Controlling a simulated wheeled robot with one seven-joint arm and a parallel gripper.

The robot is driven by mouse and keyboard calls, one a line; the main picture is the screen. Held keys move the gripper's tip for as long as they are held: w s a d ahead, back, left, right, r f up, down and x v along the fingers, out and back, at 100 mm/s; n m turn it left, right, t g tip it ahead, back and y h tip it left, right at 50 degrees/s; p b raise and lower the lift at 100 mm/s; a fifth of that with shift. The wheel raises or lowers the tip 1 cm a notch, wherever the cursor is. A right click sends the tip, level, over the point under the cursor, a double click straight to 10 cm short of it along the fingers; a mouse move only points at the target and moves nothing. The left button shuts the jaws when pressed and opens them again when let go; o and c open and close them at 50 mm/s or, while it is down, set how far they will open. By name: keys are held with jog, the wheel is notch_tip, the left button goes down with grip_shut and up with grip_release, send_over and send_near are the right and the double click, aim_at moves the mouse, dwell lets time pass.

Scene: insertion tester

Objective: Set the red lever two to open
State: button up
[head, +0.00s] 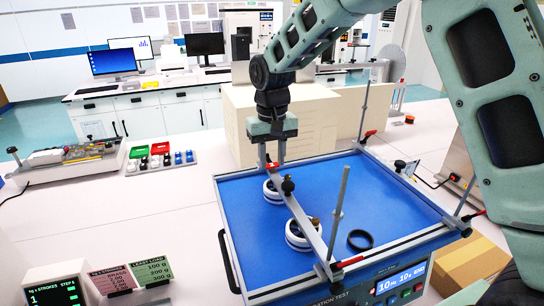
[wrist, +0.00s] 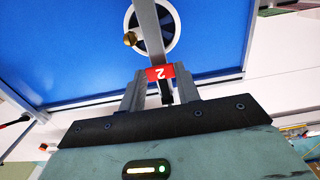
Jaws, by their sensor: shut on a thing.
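Red lever two (wrist: 160,73), marked with a white "2", sits between the fingers of my gripper (wrist: 158,88) in the wrist view. My gripper is shut on it. In the wrist view the lever lies roughly in line with the grey clamp bar (wrist: 148,25).
Upright rods (head: 339,213) rise from the table. A black ring (head: 360,240) lies on the blue surface; white round pieces (head: 297,240) sit under the bar.

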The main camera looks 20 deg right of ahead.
aim_at(269, 159)
jog(key=shift+w+r+g+p, duration=0.15)
jog(key=shift+r+g+p, duration=0.25)
jog(key=shift+p, duration=0.55)
jog(key=shift+w+g+p, duration=0.1)
jog(key=shift+g+p, duration=0.3)
jog(key=shift+p, duration=0.3)
jog(key=o, duration=1)
jog(key=r+b, duration=0.1)
jog(key=r, duration=0.4)
jog(key=w+r+b, duration=0.1)
jog(key=r, duration=0.5)
jog(key=w+r+b, duration=0.1)
jog(key=r+b, duration=0.1)
jog(key=r, duration=0.4)
jog(key=shift+w+r, duration=0.1)
jog(key=shift+w, duration=0.05)
